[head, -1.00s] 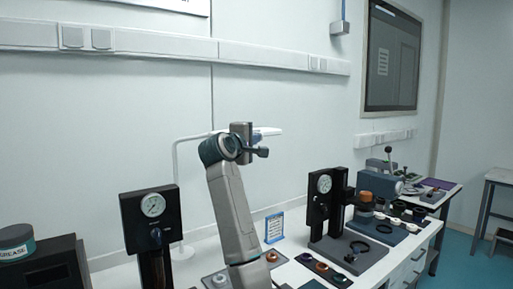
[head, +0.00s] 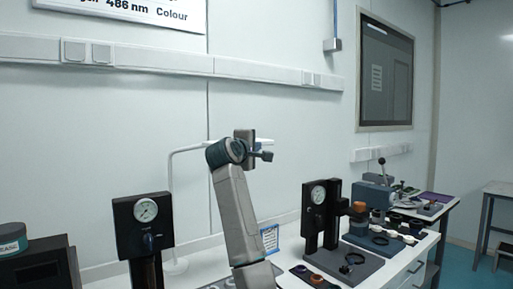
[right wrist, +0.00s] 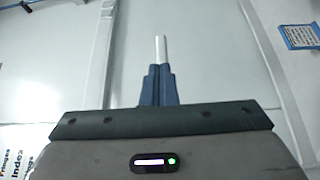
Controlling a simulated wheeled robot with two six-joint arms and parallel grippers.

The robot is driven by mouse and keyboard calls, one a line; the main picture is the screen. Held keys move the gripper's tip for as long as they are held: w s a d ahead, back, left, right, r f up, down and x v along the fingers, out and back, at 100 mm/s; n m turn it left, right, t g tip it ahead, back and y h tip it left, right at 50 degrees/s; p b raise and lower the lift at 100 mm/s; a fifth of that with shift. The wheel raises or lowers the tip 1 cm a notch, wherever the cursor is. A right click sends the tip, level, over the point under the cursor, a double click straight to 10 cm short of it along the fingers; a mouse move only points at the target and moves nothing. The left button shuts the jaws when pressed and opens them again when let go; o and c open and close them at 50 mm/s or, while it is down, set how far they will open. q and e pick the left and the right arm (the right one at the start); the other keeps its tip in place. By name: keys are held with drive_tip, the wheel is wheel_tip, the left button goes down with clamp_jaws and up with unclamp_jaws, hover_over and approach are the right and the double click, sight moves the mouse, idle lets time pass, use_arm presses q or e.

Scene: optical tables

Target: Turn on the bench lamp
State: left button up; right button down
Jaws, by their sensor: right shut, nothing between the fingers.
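The bench lamp (head: 170,215) is a thin white post on a round base at the back of the bench. Its white arm runs right along the wall, passing behind my right arm. The end of the arm shows just right of my gripper, and I see no glow from it. My right gripper (head: 257,147) is raised at the lamp arm's height. In the right wrist view its blue fingers (right wrist: 158,86) are shut together and empty. A white bar (right wrist: 161,49) shows just beyond the fingertips; I cannot tell whether they touch it. My left gripper is out of view.
A black gauge stand (head: 142,222) is left of my arm, and another gauge press (head: 318,215) is to the right. A blue-framed card (head: 270,239) stands behind my arm. A dark box with a tin (head: 12,238) is at far left. Air above the bench is clear.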

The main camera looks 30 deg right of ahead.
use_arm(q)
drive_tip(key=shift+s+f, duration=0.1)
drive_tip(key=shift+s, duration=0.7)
use_arm(e)
drive_tip(key=shift+w+f, duration=0.1)
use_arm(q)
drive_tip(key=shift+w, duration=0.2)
